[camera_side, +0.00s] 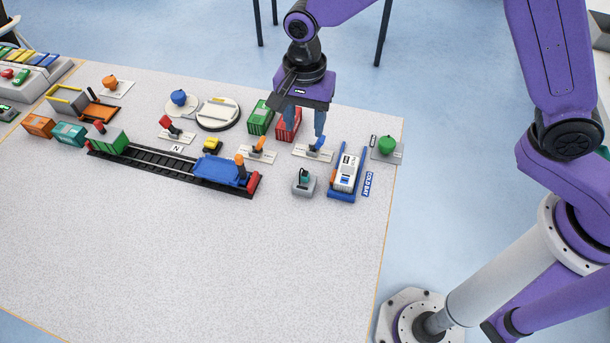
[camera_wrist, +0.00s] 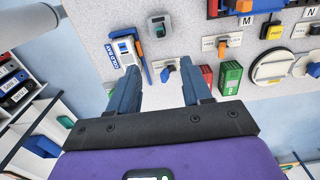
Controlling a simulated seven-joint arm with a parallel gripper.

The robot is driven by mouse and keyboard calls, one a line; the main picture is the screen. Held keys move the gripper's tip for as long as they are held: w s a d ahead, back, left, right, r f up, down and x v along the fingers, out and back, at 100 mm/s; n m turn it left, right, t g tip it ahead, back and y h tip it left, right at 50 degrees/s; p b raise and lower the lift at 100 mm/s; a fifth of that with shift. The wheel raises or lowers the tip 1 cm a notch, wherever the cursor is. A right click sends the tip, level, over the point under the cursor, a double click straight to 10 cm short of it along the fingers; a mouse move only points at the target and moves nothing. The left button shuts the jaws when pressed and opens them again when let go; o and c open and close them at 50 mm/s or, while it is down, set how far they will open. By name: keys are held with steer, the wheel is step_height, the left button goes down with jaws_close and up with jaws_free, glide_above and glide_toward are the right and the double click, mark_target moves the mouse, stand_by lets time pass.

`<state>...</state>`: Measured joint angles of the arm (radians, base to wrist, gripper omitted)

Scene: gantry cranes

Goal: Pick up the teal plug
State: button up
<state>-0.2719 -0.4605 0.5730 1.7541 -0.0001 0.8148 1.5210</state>
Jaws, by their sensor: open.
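The teal plug (camera_side: 303,175) stands upright in a small grey block on the table, left of the white and blue container rack. It is small, with a dark part on top. In the wrist view the teal plug (camera_wrist: 159,29) shows at the top middle, beyond my fingertips. My gripper (camera_side: 305,126) is open and empty, pointing down. It is above the blue lever (camera_side: 317,143) on its white plate, behind the plug and apart from it. In the wrist view the blue lever (camera_wrist: 168,71) lies between the fingers of my gripper (camera_wrist: 162,82).
The white unit in its blue rack (camera_side: 345,174) stands right of the plug. An orange lever (camera_side: 259,146) and the track with a blue wagon (camera_side: 215,170) are to the left. Green and red containers (camera_side: 261,119) stand behind. The table front is clear.

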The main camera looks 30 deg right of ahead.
mark_target(305, 172)
step_height(305, 172, down, 15)
steer(key=shift+w+f, duration=0.1)
steer(key=shift+f, duration=0.05)
stand_by(0.5)
jaws_close()
